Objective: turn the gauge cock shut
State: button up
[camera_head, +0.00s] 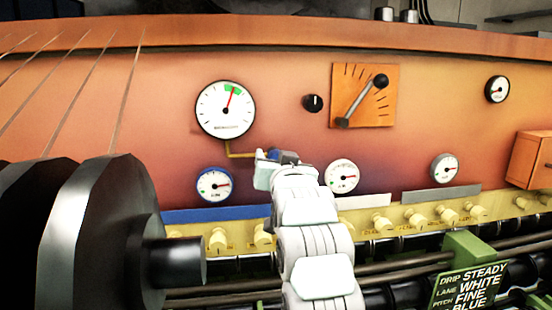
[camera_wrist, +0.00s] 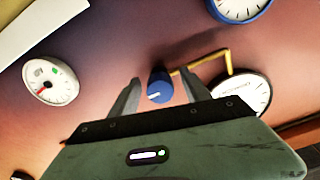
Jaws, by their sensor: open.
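The gauge cock is a small blue knob (camera_wrist: 160,86) with a white mark, at the end of a bent brass pipe (camera_head: 238,154). The pipe comes from the large white gauge (camera_head: 225,108), whose red needle points up into a green band. In the wrist view my gripper (camera_wrist: 161,79) is open, with one finger on each side of the knob. Small gaps show between the fingers and the knob, and I cannot tell whether either touches. In the head view my gripper (camera_head: 268,166) is at the pipe's end and mostly hides the cock.
Smaller gauges (camera_head: 214,185) (camera_head: 342,176) sit on the orange panel either side of my gripper. A black knob (camera_head: 313,103) and a lever plate (camera_head: 384,112) are above right. Yellow knobs (camera_head: 218,239) line the rail below. A large dark spool (camera_head: 98,235) fills the lower left.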

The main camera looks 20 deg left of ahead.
jog(key=shift+c, duration=0.3)
grip_shut()
jog(key=shift+n, duration=0.3)
jog(key=n, duration=0.2)
jog(key=shift+n, duration=0.3)
jog(key=n+b, duration=0.2)
jog(key=n, duration=0.3)
jog(key=shift+n, duration=0.3)
jog(key=n+b, duration=0.2)
jog(key=n, duration=0.2)
jog(key=n+b, duration=0.1)
jog(key=n, duration=0.4)
jog(key=shift+b, duration=0.4)
